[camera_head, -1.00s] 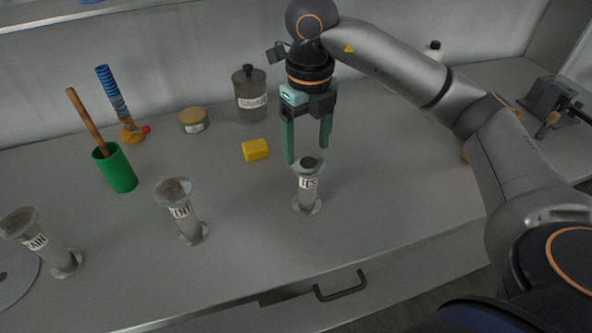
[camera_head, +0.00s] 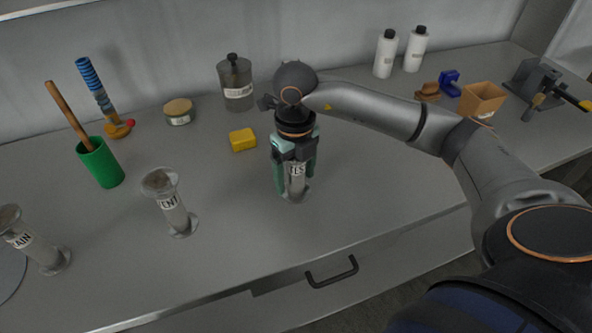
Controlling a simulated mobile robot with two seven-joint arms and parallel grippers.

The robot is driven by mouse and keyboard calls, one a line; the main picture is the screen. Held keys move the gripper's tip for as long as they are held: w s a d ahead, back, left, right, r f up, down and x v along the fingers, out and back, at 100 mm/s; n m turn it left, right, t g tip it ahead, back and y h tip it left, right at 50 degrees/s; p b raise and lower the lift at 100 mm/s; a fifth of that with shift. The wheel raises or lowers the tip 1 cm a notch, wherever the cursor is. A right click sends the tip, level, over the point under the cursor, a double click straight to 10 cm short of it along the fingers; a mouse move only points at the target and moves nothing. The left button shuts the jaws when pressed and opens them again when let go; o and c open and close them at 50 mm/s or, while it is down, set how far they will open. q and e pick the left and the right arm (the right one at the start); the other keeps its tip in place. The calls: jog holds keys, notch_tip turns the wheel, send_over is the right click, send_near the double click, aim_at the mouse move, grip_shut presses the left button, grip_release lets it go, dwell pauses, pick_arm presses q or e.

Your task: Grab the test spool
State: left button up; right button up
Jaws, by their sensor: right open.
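The test spool (camera_head: 296,184) is a grey spool with a white label reading "TES". It stands upright on the grey bench, and its top is hidden by my right gripper. My right gripper (camera_head: 294,188) points down over it, with one green finger on each side of the spool's body. The fingers are open; I cannot tell whether they touch it. My left gripper is not in view.
A yellow block (camera_head: 243,140) lies behind the gripper. A green cup (camera_head: 101,165) stands at left.

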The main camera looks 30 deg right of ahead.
jog(key=c, duration=1.2)
jog(key=shift+o, duration=0.2)
